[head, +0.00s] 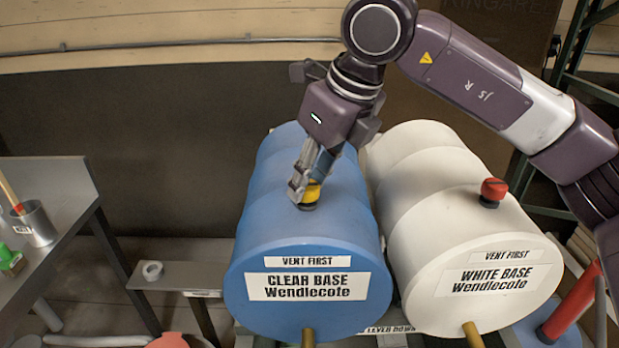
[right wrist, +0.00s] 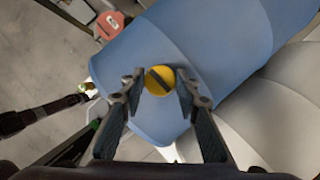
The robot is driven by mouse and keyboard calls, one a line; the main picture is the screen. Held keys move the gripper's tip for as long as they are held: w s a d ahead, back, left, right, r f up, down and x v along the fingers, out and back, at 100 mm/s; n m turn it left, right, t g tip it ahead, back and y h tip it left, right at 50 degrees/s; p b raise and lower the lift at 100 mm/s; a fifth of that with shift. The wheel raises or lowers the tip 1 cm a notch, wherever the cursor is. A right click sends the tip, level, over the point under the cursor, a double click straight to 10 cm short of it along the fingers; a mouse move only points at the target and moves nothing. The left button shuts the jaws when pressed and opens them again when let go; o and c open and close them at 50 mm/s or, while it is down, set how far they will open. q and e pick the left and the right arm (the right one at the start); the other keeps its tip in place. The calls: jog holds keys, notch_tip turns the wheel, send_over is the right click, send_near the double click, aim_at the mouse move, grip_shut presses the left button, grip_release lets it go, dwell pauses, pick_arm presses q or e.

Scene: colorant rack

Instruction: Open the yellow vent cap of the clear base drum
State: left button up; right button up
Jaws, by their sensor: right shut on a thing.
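The clear base drum (head: 256,228) is blue, lies on its side and carries the labels "VENT FIRST" and "CLEAR BASE Wendlecote". Its yellow vent cap (head: 311,192) sits on top near the front end. My right gripper (head: 302,186) reaches down from above with its fingers at the cap and is shut on it. In the right wrist view the cap (right wrist: 160,80) shows between the two fingers, with a dark bar across its top at a slant. My left gripper is not in the head view.
The white base drum (head: 420,235) lies close on the right, with a red cap (head: 492,190) on top. Brass taps (head: 308,337) stick out at the drum fronts. A grey table (head: 60,190) with a metal cup (head: 36,222) stands at the left.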

jog(key=shift+r, duration=0.1)
jog(key=n+g+y+p, duration=0.1)
jog(key=n, duration=0.3)
jog(key=shift+w+r, duration=0.15)
jog(key=n+g+p, duration=0.1)
jog(key=n+p, duration=0.1)
jog(key=n, duration=0.1)
jog(key=shift+w+n+g, duration=0.1)
jog(key=shift+n+g, duration=0.2)
jog(key=shift+n, duration=0.1)
jog(key=n+g+p, duration=0.1)
jog(key=n+p, duration=0.1)
jog(key=n, duration=0.1)
jog(key=n+g+p, duration=0.1)
jog(key=n+p, duration=0.1)
jog(key=n, duration=0.1)
jog(key=shift+w+r, duration=0.15)
jog(key=shift+w+n+g+h+p, duration=0.1)
jog(key=shift+n+g+h+p, duration=0.5)
jog(key=shift+n+p, duration=1.05)
jog(key=shift+n, duration=0.45)
jog(key=o, duration=1.2)
jog(key=shift+f, duration=0.3)
jog(key=shift+c, duration=0.2)
